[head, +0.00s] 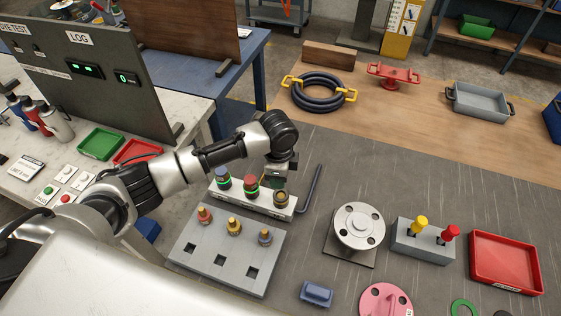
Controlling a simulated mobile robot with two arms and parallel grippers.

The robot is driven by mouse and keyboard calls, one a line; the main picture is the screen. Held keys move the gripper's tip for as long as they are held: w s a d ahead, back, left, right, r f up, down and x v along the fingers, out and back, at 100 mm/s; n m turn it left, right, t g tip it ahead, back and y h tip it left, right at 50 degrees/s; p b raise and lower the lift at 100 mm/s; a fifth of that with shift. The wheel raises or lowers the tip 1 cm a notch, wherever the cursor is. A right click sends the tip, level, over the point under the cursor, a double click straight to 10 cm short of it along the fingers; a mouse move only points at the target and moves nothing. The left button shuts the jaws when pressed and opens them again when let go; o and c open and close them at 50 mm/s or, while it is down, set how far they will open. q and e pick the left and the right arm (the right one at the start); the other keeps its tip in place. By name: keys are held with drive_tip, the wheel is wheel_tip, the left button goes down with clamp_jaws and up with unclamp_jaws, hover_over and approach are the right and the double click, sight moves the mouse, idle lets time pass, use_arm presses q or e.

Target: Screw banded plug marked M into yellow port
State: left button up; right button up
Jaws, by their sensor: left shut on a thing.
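The white port block (240,196) stands behind the grey plug tray. My left gripper (279,180) is over the right end of the block, close above and behind the yellow port. It is shut on a small plug, mostly hidden; its band and letter cannot be read. My right gripper is out of view.
A dark hex key (311,188) lies right of the block. A flanged disc (359,227), a grey block with yellow and red handles (422,245) and a red tray (504,262) stand farther right. A blue piece (316,293) lies in front. The mat behind the disc is clear.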

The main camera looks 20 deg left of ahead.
use_arm(q)
drive_tip(key=shift+w+d+m, duration=0.15)
drive_tip(key=shift+w+m, duration=0.2)
drive_tip(key=shift+m, duration=0.25)
drive_tip(key=shift+w+f+m+p, duration=0.3)
drive_tip(key=shift+f+m+p, duration=0.05)
drive_tip(key=shift+m+p, duration=0.15)
drive_tip(key=shift+f, duration=0.15)
drive_tip(key=shift+s+f, duration=0.1)
drive_tip(key=shift+f, duration=0.2)
wheel_tip(320, 180, down, 4)
drive_tip(key=b, duration=0.4)
drive_tip(key=shift+r+p, duration=0.4)
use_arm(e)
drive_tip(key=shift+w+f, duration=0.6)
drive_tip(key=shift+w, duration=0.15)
use_arm(q)
drive_tip(key=shift+r, duration=0.1)
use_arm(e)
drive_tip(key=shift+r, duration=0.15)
